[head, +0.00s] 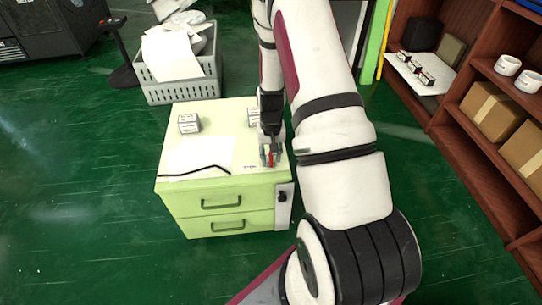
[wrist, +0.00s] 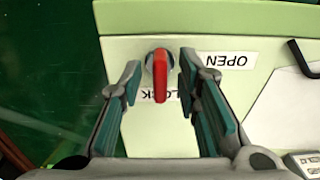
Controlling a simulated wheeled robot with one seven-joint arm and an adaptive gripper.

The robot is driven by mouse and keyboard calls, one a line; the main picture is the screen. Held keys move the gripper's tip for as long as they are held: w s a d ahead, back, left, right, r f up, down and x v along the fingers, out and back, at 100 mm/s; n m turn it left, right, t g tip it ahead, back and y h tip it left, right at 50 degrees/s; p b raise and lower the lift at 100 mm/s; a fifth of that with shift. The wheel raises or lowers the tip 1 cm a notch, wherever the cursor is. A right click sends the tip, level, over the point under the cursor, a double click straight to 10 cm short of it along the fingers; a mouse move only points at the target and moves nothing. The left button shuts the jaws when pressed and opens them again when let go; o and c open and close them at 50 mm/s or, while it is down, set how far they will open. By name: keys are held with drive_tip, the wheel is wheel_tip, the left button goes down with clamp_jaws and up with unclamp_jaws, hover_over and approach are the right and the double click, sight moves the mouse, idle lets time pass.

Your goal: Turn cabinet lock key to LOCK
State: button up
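The light-green cabinet (head: 222,118) stands below my arm. In the wrist view the red key (wrist: 160,78) sits on a round grey lock at the cabinet's edge. Its handle points down the picture and partly covers the LOCK label (wrist: 174,97). The OPEN label (wrist: 230,60) lies to the right of the key. Both labels appear upside down. My gripper (wrist: 160,66) is open, with one finger on each side of the key and visible gaps between. In the head view my gripper (head: 270,152) is over the cabinet's right front corner, with a bit of red showing.
Small white boxes (head: 189,123) and a paper sheet (head: 200,158) lie on the cabinet top, with a black cable (head: 195,171) near its front edge. A grey basket (head: 180,88) with papers stands behind. Shelves (head: 475,105) stand at right. Floor to the left is clear.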

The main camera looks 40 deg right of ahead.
sight(271, 155)
wheel_tip(271, 155, up, 12)
idle(0.6)
idle(0.5)
